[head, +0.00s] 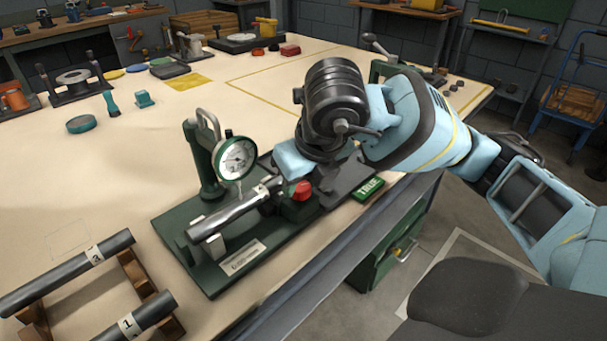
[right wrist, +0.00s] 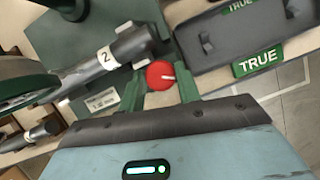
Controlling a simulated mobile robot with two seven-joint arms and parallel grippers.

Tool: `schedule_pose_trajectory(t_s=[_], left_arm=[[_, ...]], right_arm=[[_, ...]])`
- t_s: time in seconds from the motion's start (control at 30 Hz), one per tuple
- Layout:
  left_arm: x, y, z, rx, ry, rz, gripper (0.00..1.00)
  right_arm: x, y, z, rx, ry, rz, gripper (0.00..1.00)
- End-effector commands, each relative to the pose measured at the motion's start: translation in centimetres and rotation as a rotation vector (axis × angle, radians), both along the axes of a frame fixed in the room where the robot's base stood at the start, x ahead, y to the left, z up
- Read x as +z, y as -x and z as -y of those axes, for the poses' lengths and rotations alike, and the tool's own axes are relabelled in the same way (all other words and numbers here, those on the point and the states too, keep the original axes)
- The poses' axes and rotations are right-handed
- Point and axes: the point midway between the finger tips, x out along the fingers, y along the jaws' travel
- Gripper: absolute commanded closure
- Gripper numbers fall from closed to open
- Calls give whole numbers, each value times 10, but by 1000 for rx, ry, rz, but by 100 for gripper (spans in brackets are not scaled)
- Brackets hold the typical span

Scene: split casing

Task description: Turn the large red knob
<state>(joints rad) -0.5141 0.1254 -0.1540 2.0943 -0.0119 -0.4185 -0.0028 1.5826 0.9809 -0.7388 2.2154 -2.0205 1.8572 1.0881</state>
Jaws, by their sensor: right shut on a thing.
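The large red knob (head: 302,190) sits at the right end of a dark green fixture base (head: 210,280), beside a bar's end. In the right wrist view the red knob (right wrist: 160,75) shows a pale pointer line on its face. My right gripper (right wrist: 159,90) is shut on it, with one green finger on each side. In the head view the right gripper's pale blue body (head: 294,160) is just above the knob, and its fingertips are mostly hidden. A grey bar labelled 2 (head: 235,212) lies on the fixture under a dial gauge (head: 236,158). My left gripper is not in view.
A green TRUE sign (head: 369,189) and a dark tray (head: 345,178) are right of the knob, near the table edge. Bars labelled 3 (head: 65,273) and 1 (head: 135,318) lie on a wooden rack at lower left. The table's left middle is mostly clear.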

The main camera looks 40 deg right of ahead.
Motion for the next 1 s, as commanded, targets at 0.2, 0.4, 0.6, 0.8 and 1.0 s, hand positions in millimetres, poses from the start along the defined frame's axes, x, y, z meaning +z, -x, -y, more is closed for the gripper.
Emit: schedule_pose_trajectory(t_s=[0.2, 0.4, 0.6, 0.8, 1.0], left_arm=[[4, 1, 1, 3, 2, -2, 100], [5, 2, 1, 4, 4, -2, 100], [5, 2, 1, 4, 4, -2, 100], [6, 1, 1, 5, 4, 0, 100], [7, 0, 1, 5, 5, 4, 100]], right_arm=[[1, 0, -1, -98, 0, 2, 89], [1, -1, 0, -141, 0, 2, 89], [1, -1, 0, -151, 1, 1, 89], [1, -1, 0, -149, 0, 1, 89], [1, -1, 0, -148, 0, 1, 46]])
